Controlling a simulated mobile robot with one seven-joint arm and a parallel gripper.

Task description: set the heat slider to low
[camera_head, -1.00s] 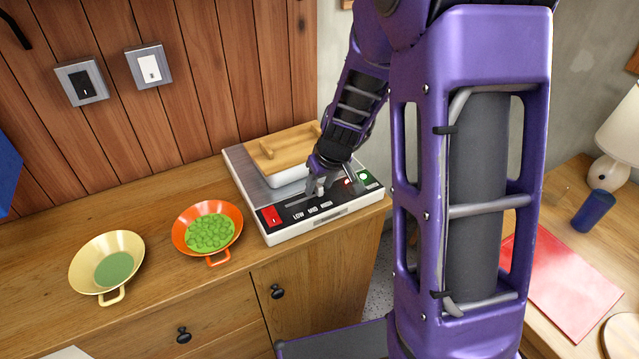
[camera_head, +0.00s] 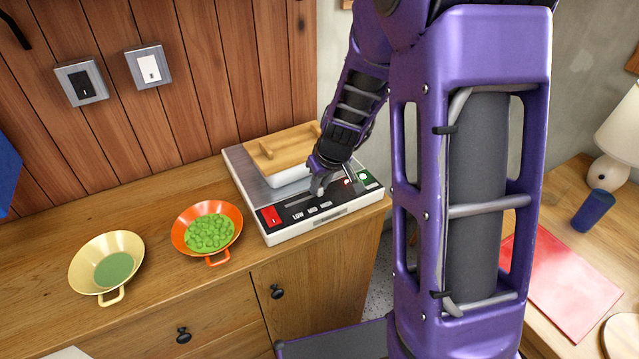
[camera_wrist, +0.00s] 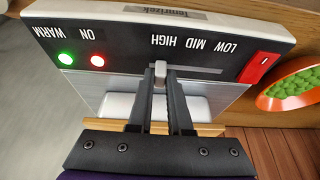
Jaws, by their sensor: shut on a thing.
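The warming plate (camera_head: 313,227) stands on the wooden cabinet, its control panel facing front. The heat slider knob (camera_wrist: 161,71) is a small pale tab at the HIGH end of its slot (camera_wrist: 205,70). The slot runs bare past MID to LOW, which is on the right in the wrist view. My gripper (camera_wrist: 160,72) is shut on the knob, one finger at each side. In the head view my gripper (camera_head: 318,189) comes down over the panel and mostly hides the knob.
A red rocker switch (camera_wrist: 260,68) sits beyond the LOW end. Red (camera_wrist: 97,61) and green (camera_wrist: 66,58) lights glow near ON and WARM. A white dish with a wooden lid (camera_head: 283,148) stands behind the slider. An orange pan (camera_head: 180,217) and a yellow pan (camera_head: 82,268) stand left.

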